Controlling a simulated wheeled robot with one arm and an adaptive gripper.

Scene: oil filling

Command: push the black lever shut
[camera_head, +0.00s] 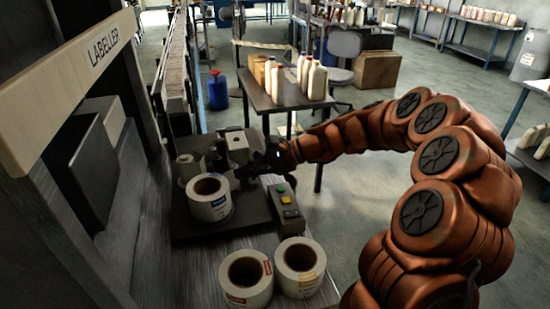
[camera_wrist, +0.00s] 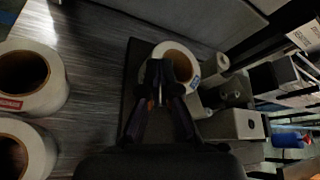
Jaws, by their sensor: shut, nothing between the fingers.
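The labelling machine (camera_head: 205,232) has a dark base plate with a label roll (camera_head: 209,197) on it, which also shows in the wrist view (camera_wrist: 188,55). A grey metal block (camera_head: 237,143) stands behind the roll. Dark mechanism parts (camera_wrist: 232,95) sit beside the roll in the wrist view; I cannot clearly pick out the black lever among them. My gripper (camera_head: 270,158) is at the right side of the machine, close to the block. In the wrist view my gripper (camera_wrist: 161,78) has its fingers together and empty, overlapping the roll in the picture. Contact cannot be told.
Two loose label rolls (camera_head: 246,279) (camera_head: 299,267) stand at the front of the table. The wooden-edged LABELLER frame (camera_head: 80,75) bounds the left. A bottle table (camera_head: 287,95) stands behind.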

